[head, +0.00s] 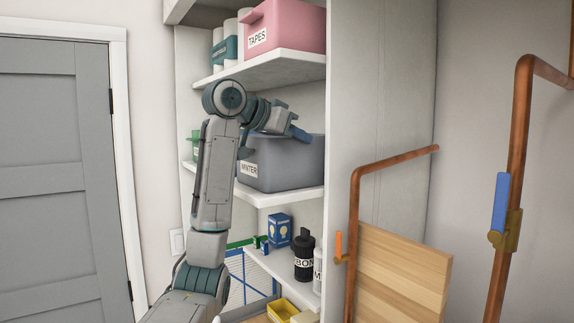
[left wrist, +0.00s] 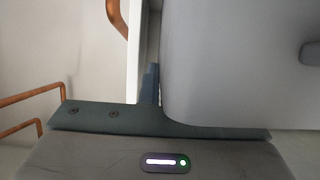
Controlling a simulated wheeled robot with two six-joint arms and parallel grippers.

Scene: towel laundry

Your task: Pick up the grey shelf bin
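The grey shelf bin (head: 290,165), with a label reading WINTER, sits on the middle shelf board (head: 280,194). My left gripper (head: 274,143) is at the bin's upper front. Its two fingers show well apart, one near the label and one at the rim, so it looks open; I cannot tell whether they touch the bin. In the left wrist view the bin's smooth grey wall (left wrist: 240,70) fills the right side, with one blue finger beside its left edge. The other finger is hidden there. My right gripper is not in view.
A pink bin (head: 290,28) labelled TAPES stands on the shelf above. Below are a blue bulb box (head: 279,229), a dark bottle (head: 303,256) and a yellow tray (head: 283,309). Copper pipes (head: 355,220) and a wooden board (head: 400,270) stand to the right, a grey door (head: 55,180) to the left.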

